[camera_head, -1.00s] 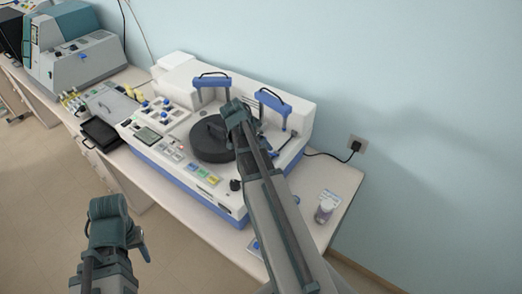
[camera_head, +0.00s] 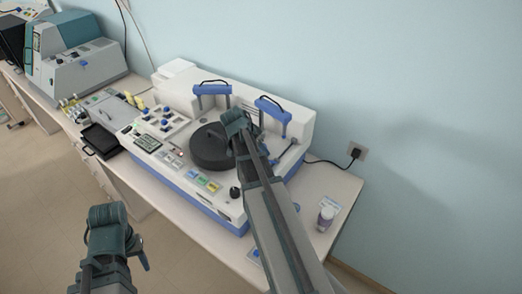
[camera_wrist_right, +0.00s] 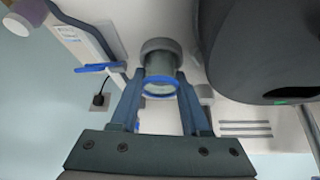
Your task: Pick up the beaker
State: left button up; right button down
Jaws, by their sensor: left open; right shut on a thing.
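The beaker (camera_wrist_right: 160,70) is a small clear cylinder with a blue ring at its near end, in the middle of the right wrist view. My right gripper (camera_wrist_right: 160,86) is shut on it, one finger on each side. In the head view my right forearm hides this gripper, and I cannot make out the beaker there. My left gripper (camera_head: 139,250) is open, low at the left of the head view, over the floor in front of the bench and far from the beaker. It is mostly hidden by its own arm.
A white and blue staining machine (camera_head: 185,185) with a round black lid (camera_head: 210,148) fills the middle of the bench. A small bottle (camera_head: 326,219) stands on the bench's right end. A black tray (camera_head: 101,140) and a grey instrument (camera_head: 78,68) are at the left.

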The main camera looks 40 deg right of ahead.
notch_tip(320, 180, up, 10)
jog(key=p, duration=1)
